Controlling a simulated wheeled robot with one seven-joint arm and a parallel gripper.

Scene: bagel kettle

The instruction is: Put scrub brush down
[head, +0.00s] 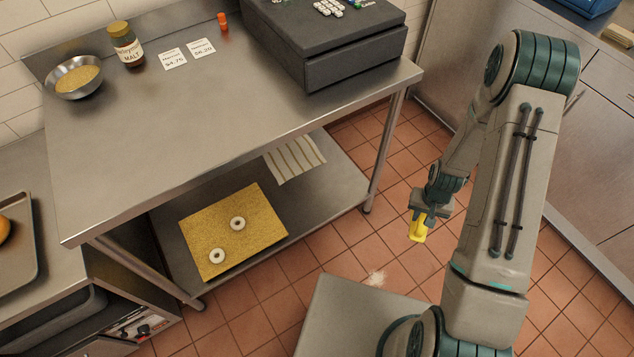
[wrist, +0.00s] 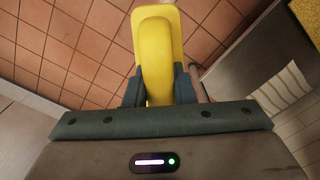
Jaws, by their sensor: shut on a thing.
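The yellow scrub brush (head: 418,229) is held in my gripper (head: 424,213), over the tiled floor to the right of the steel table. In the wrist view the brush (wrist: 156,50) fills the space between the two fingers of my gripper (wrist: 160,88), which is shut on it. Its yellow body sticks out beyond the fingertips. The bristles cannot be made out. In the head view the brush is apart from the table and its shelf.
A steel table (head: 200,150) holds a bowl (head: 77,78), a malt jar (head: 126,44) and a dark register (head: 330,50). Its lower shelf (head: 330,190) bears a yellow board (head: 200,225) with two white rings and a striped cloth (head: 293,158).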

